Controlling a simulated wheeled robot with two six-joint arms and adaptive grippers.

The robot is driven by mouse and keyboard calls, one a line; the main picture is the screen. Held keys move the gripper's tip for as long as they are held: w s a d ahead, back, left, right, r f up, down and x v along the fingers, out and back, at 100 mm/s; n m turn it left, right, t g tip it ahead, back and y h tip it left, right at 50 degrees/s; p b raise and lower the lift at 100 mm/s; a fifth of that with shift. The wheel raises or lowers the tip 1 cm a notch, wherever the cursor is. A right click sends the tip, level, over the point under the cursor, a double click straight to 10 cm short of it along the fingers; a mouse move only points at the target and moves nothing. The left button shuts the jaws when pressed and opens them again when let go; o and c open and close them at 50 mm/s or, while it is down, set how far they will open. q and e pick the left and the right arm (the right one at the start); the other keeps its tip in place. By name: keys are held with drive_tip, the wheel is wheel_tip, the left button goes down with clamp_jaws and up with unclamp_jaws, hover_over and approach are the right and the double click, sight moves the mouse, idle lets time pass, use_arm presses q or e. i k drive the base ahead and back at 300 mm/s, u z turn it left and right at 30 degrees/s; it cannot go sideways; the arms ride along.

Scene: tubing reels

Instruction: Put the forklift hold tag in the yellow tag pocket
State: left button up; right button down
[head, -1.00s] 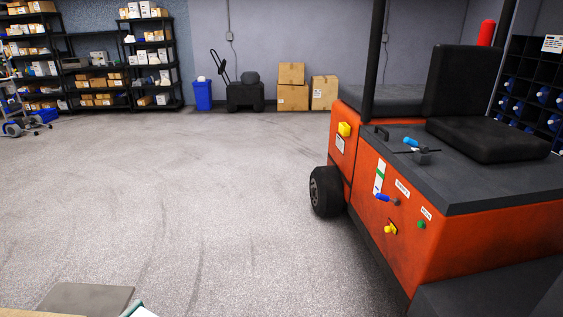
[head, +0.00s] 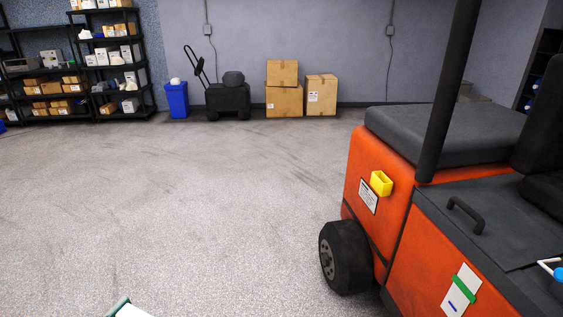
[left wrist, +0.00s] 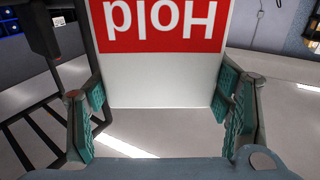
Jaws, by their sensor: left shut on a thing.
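My left gripper (left wrist: 160,95) is shut on the forklift hold tag (left wrist: 165,72), a white card with a red band reading "Hold", upside down in the left wrist view. The teal finger pads sit at its two side edges. In the head view only a bit of the gripper and the tag's white corner (head: 131,312) show at the bottom edge. The yellow tag pocket (head: 381,183) is on the orange rear side of the forklift, open at the top and empty-looking. The held tag is well apart from it. My right gripper is not in view.
The orange forklift (head: 400,240) fills the right side, with a black post (head: 450,90), a handle (head: 466,215) and a wheel (head: 346,257). Grey floor (head: 180,210) is clear to the left. Boxes (head: 284,100), a blue bin (head: 176,100) and shelves (head: 118,60) stand far back.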

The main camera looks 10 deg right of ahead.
sight(381, 188)
drive_tip(key=i, duration=2.25)
drive_tip(key=z, duration=3.15)
